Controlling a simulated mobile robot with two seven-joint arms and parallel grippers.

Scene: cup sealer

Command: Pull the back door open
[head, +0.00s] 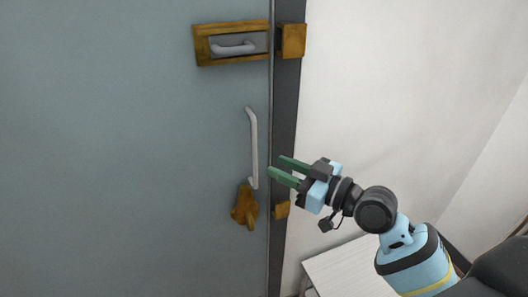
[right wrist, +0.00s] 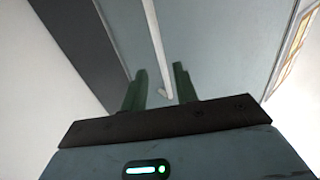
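The back door (head: 130,150) is a large grey-blue panel that looks shut against its dark frame (head: 284,120). A pale vertical bar handle (head: 253,150) is on the door near its right edge. My right gripper (head: 276,166) is just right of the handle's lower part, its green fingers pointing left toward it. The fingers are apart with nothing held. In the right wrist view the handle (right wrist: 155,45) runs up beyond and between the two fingertips (right wrist: 160,75); I cannot tell how far past the tips it is. My left gripper is not in view.
A brass latch plate with a grey pull (head: 232,47) is above the handle, with a brass block (head: 292,40) on the frame. A brass knob (head: 245,207) is below the handle. A white slatted surface (head: 350,268) stands at the lower right by the white wall (head: 400,90).

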